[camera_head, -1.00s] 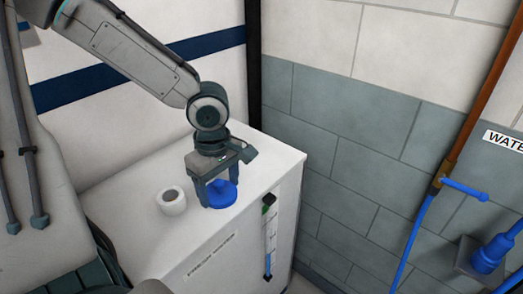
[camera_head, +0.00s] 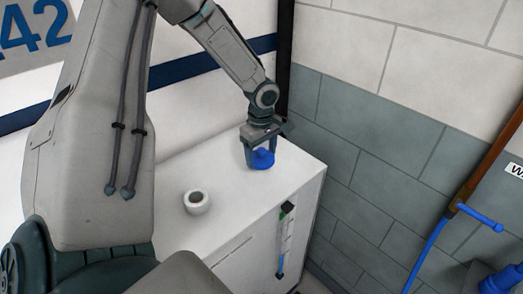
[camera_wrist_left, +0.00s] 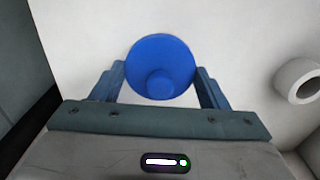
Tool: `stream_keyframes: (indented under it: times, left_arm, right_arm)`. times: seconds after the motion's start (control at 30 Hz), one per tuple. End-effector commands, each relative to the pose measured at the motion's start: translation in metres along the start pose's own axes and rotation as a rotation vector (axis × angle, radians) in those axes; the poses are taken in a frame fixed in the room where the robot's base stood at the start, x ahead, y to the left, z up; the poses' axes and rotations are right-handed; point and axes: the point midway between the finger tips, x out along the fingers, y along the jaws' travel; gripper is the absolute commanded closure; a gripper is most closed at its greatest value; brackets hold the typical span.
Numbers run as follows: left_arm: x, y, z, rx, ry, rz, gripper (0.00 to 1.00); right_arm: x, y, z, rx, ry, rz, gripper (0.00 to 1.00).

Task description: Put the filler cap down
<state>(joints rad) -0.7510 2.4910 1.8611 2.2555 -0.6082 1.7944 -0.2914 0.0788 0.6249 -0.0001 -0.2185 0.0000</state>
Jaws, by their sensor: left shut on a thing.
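The blue filler cap (camera_head: 263,159) is a round disc with a raised knob. My left gripper (camera_head: 261,158) is shut on it, over the far right part of the white cabinet top. In the left wrist view the cap (camera_wrist_left: 160,68) sits between the two fingers of the gripper (camera_wrist_left: 162,85). I cannot tell whether the cap touches the top. A white filler neck (camera_head: 197,202) with a dark open hole stands on the cabinet to the left of the cap; it also shows at the right edge of the left wrist view (camera_wrist_left: 298,80). My right gripper is not in view.
The white cabinet (camera_head: 165,172) has bare room on its top around the neck. A level gauge (camera_head: 284,240) is on its front. A tiled wall (camera_head: 375,150) stands to the right, with a blue tap handle and hose (camera_head: 432,245).

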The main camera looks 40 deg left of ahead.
Motion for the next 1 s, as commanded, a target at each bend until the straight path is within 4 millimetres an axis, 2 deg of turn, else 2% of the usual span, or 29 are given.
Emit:
stream_keyframes:
  times: [0.13,0.4,0.9,0.93,1.0]
  left_arm:
    - [0.005,0.002,-0.002,0.002,0.000,-0.003,0.53]
    - [0.031,0.001,-0.001,0.002,0.001,-0.003,0.53]
    - [0.041,0.002,-0.001,0.001,0.000,0.001,0.53]
    - [0.040,0.002,-0.001,0.001,0.000,0.000,0.30]
    - [0.039,0.002,-0.001,0.001,0.000,0.000,0.16]
  right_arm:
    - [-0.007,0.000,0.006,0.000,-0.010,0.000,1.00]
    - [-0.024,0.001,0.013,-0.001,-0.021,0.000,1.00]
    - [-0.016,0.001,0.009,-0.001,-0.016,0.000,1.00]
    - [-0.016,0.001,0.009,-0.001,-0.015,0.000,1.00]
    - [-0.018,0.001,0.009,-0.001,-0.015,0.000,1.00]
